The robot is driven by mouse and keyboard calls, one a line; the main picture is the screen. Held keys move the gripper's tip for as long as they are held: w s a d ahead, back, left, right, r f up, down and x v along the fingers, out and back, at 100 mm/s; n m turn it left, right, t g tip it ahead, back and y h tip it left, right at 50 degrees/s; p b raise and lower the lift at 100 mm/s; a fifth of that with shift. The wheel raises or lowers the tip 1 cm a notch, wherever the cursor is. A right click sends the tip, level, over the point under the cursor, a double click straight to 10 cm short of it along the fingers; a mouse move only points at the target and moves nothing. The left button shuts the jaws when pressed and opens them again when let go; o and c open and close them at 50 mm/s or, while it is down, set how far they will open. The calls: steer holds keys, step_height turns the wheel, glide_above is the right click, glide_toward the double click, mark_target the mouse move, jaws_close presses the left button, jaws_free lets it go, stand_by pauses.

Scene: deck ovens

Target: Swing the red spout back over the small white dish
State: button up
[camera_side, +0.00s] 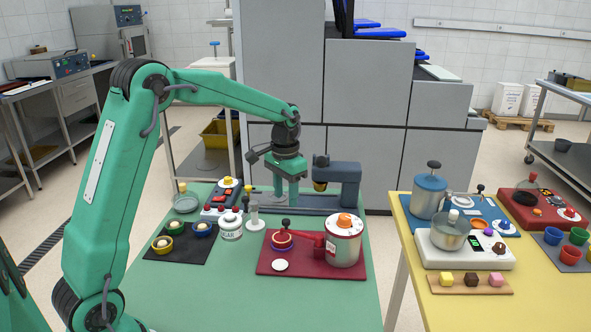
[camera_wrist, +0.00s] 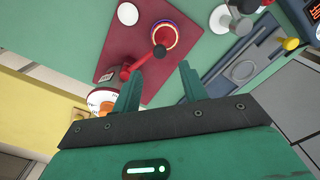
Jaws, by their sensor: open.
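The red spout (camera_side: 314,238) sticks out leftward from a white and red canister (camera_side: 343,243) with an orange knob. Its outer end, with a dark upright knob (camera_side: 285,223), is over a blue-rimmed bowl (camera_side: 281,246). The small white dish (camera_side: 280,265) lies in front of that bowl, clear of the spout. In the wrist view the spout (camera_wrist: 136,66) also points at the bowl (camera_wrist: 165,37), and the dish (camera_wrist: 128,13) is beyond it. My gripper (camera_side: 289,200) is open and empty above the back of the red board; its fingers (camera_wrist: 158,76) show apart, not touching the spout.
The red board (camera_side: 310,270) sits on a green table. A white jar (camera_side: 231,226) and a grey post (camera_side: 254,217) stand left of it. A blue-grey device (camera_side: 340,180) is behind. A black mat (camera_side: 165,252) with small bowls lies left. The front of the table is clear.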

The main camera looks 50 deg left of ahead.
mark_target(286, 220)
steer(key=shift+f, duration=3.7)
jaws_close()
